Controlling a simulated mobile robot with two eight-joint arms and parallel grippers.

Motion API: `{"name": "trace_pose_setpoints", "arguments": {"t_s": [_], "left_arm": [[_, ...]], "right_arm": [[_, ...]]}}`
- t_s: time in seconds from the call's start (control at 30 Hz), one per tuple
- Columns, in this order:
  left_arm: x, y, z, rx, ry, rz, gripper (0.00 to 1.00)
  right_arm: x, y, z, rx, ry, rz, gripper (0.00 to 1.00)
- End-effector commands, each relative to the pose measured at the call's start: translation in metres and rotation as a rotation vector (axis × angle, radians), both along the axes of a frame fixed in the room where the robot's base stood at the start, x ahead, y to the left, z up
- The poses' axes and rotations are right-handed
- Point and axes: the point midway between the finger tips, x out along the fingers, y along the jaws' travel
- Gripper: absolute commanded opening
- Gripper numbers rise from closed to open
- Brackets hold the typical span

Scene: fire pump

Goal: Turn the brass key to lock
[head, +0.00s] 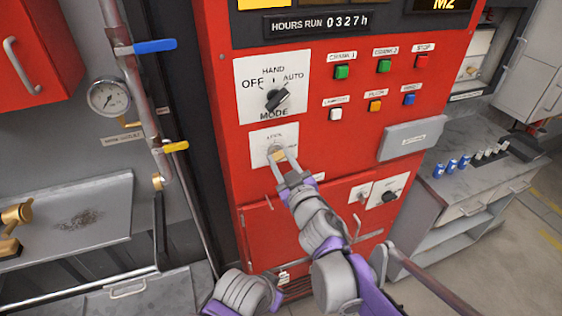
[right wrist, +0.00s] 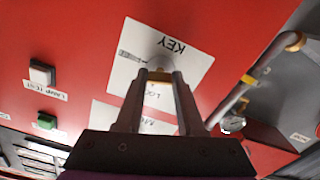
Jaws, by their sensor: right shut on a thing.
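The brass key (head: 278,155) sits in the key switch on a white plate (head: 262,135) on the red panel, below the mode dial. In the right wrist view the brass key (right wrist: 160,76) shows as a small yellow piece between the fingertips, in front of the round grey lock. My right gripper (head: 283,162) is shut on the key, with one finger on each side. The fingers hide most of the key and part of the plate's lettering, so its exact turn angle is hard to tell. My left gripper is not in view.
The mode dial (head: 275,98) is just above the key plate. Coloured push buttons (head: 376,106) and a grey box (head: 411,138) are to the right. A pipe with blue (head: 155,46) and yellow (head: 174,146) lever handles runs at left. A second knob (head: 390,196) is lower right.

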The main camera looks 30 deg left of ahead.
Motion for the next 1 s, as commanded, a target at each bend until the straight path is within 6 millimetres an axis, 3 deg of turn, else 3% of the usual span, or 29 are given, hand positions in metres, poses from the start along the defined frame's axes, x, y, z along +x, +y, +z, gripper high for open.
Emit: {"name": "trace_pose_setpoints", "arguments": {"t_s": [0.47,1.0], "left_arm": [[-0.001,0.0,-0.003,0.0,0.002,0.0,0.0],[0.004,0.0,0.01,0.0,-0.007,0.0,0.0]], "right_arm": [[0.0,0.0,0.001,-0.292,-0.344,0.0,0.0],[0.0,0.001,0.002,-0.618,-0.726,0.001,0.0]]}}
